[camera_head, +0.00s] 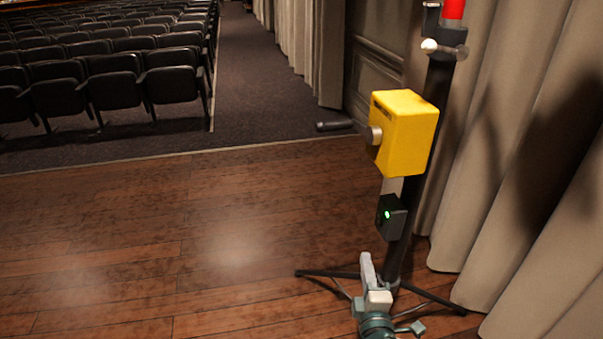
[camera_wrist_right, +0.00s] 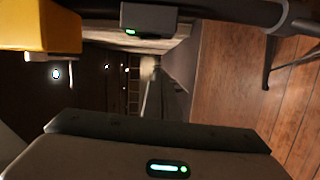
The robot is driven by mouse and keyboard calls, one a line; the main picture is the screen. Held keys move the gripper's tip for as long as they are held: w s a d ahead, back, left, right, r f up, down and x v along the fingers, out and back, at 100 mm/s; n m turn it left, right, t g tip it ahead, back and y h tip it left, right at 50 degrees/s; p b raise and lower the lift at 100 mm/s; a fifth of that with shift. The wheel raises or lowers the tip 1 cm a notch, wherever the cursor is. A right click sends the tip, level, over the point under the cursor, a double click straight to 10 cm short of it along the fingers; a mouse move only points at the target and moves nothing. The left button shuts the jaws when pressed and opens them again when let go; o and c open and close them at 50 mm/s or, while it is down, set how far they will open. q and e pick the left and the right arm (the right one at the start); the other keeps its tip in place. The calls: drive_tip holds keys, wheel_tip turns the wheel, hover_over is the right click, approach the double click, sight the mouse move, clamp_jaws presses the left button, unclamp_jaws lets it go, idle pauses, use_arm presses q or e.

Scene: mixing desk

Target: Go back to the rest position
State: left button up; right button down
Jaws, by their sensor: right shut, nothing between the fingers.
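My right gripper (camera_head: 368,272) is at the bottom of the head view, right of centre. It is shut and holds nothing. It shows in front of the lower part of a black tripod stand (camera_head: 395,255), below a small black box with a green light (camera_head: 393,217). I cannot tell how far it is from the stand. In the right wrist view, a dark grey part with a green light strip (camera_wrist_right: 165,150) fills the bottom; it may be part of my gripper. My left gripper is not in view.
The stand carries a yellow box (camera_head: 405,135) with a crank handle (camera_head: 338,125) pointing left, and a red part (camera_head: 453,9) on top. Beige curtains (camera_head: 530,150) hang at the right. The wooden floor (camera_head: 130,240) to the left is clear. Rows of black seats (camera_head: 110,80) stand beyond.

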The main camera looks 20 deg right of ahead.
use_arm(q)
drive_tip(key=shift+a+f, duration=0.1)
use_arm(e)
drive_tip(key=shift+f, duration=0.1)
